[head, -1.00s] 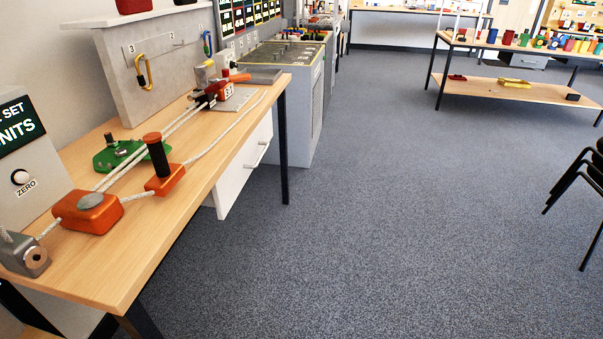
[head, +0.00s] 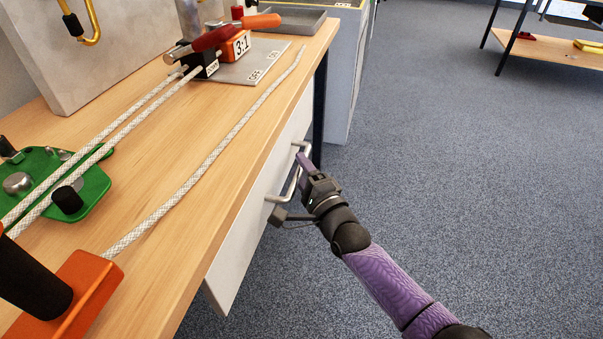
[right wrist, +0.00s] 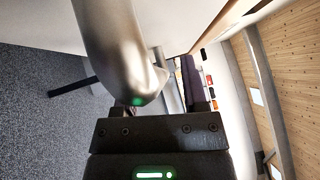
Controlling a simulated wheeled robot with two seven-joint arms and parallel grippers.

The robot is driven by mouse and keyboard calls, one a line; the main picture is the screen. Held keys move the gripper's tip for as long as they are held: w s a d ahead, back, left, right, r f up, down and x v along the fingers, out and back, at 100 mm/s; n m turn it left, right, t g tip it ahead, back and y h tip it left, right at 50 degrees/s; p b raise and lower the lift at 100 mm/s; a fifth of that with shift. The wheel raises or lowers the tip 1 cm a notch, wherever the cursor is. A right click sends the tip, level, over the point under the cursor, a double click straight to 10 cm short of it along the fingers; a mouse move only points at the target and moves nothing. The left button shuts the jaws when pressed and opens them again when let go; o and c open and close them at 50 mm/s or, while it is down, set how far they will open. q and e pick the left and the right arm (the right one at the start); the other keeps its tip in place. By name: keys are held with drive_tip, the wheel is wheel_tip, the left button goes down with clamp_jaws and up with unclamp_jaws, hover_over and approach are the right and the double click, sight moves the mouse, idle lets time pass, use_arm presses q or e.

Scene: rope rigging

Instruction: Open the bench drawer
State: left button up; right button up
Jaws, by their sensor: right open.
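The bench drawer (head: 250,216) has a white front under the wooden bench top, and it looks shut. Its handle (head: 284,182) is a grey bar bent at both ends. My right gripper (head: 306,168) is at the far end of the handle, with a purple finger beside the bar. In the right wrist view the handle (right wrist: 112,45) looms large and silver, just in front of the open jaws (right wrist: 165,98). It covers part of one finger, and I cannot tell whether the bar lies between the fingers or touches them. My left gripper is out of view.
The bench top (head: 180,220) carries white ropes (head: 205,165), a green plate fitting (head: 88,190), an orange block (head: 80,290) with a black grip, and an orange 3:1 block (head: 236,46). A dark bench leg (head: 320,110) stands beyond the drawer. The carpet (head: 450,190) to the right is clear.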

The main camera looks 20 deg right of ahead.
drive_tip(key=shift+w, duration=0.25)
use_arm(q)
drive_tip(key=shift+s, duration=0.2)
use_arm(e)
drive_tip(key=shift+c, duration=0.2)
drive_tip(key=c, duration=0.5)
clamp_jaws()
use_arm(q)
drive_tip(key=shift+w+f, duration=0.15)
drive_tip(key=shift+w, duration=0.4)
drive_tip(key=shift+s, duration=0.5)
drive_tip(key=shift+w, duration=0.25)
